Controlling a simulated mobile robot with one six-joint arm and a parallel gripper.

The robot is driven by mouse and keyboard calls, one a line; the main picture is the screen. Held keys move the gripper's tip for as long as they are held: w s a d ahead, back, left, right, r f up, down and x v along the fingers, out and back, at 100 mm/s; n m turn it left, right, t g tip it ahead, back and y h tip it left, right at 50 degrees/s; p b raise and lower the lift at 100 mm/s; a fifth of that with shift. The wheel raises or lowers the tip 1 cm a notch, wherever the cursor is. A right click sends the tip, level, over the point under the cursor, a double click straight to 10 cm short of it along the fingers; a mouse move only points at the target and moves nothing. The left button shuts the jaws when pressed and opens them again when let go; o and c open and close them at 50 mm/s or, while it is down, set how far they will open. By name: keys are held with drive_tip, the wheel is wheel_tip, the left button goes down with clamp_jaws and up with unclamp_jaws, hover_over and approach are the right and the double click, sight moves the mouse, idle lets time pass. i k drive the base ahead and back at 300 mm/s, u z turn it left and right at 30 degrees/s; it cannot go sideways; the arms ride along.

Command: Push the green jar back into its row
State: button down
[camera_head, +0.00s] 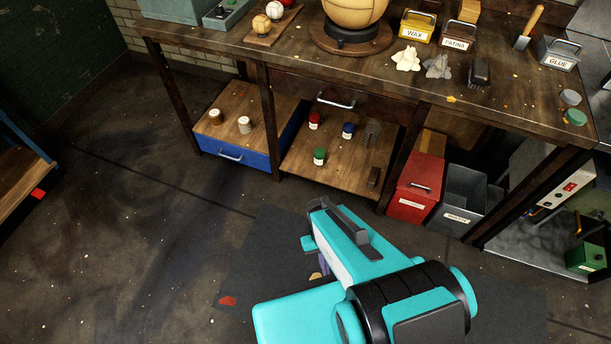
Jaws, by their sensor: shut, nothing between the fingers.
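The green jar is apart from both. My teal and black arm fills the lower middle of the view, in front of the shelf and well short of the jars. I cannot make out my gripper's fingers; the arm hides the area behind it.
A red bin (420,187) stands right. The floor left is mostly clear.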

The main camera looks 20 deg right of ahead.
sight(320, 153)
drive_tip(key=u, duration=0.3)
drive_tip(key=k, duration=0.95)
drive_tip(key=z, duration=0.1)
drive_tip(key=i, duration=1.55)
drive_tip(key=u, duration=0.6)
drive_tip(key=i, duration=0.4)
drive_tip(key=u, duration=0.35)
